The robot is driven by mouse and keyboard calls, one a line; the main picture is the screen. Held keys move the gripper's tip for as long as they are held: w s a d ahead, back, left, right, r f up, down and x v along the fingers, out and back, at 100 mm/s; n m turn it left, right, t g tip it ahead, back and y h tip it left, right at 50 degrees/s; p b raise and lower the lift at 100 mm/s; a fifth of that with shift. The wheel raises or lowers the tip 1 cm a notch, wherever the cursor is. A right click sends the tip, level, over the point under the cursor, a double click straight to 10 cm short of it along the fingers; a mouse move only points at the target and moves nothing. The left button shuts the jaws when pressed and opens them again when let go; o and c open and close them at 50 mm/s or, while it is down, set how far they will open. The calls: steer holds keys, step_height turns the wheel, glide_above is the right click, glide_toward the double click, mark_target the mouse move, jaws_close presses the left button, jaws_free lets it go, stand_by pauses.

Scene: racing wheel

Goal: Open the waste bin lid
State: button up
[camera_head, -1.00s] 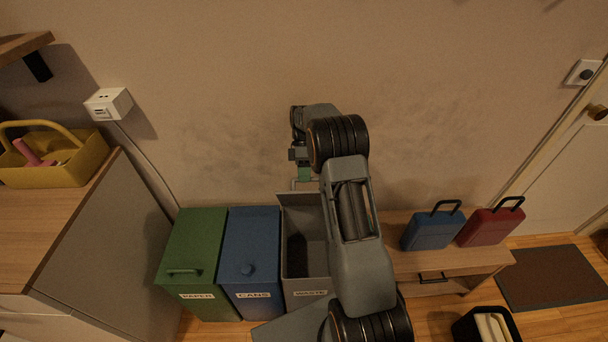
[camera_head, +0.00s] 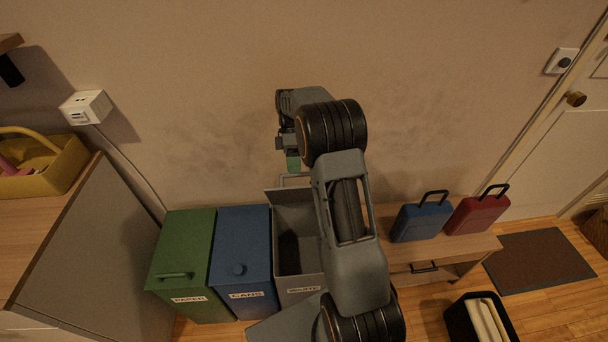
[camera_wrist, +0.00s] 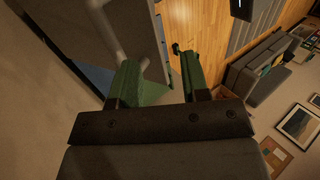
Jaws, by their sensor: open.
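The grey waste bin (camera_head: 299,287) stands at the right end of the bin row, partly hidden behind my arm. Its lid (camera_head: 287,199) is raised at the back, near the wall, and the dark inside shows. A pale bar handle (camera_head: 291,179) shows at the lid's upper edge. My gripper (camera_head: 292,160) is just above that handle. In the wrist view my gripper (camera_wrist: 160,78) is open, with green fingers apart. The grey lid (camera_wrist: 137,25) and its handle (camera_wrist: 104,30) are at the left, close to the left finger. I cannot tell whether they touch.
The green paper bin (camera_head: 183,245) and blue cans bin (camera_head: 242,245) stand shut to the left. A wooden bench (camera_head: 470,247) with a blue case (camera_head: 421,220) and a red case (camera_head: 476,214) is to the right. A black basket (camera_head: 462,320) stands on the floor.

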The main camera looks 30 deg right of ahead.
steer(key=s+a+r, duration=0.1)
steer(key=s+r, duration=0.5)
steer(key=s, duration=0.5)
steer(key=shift+a+r+b, duration=0.3)
steer(key=shift+a+b, duration=0.05)
steer(key=shift+a, duration=0.05)
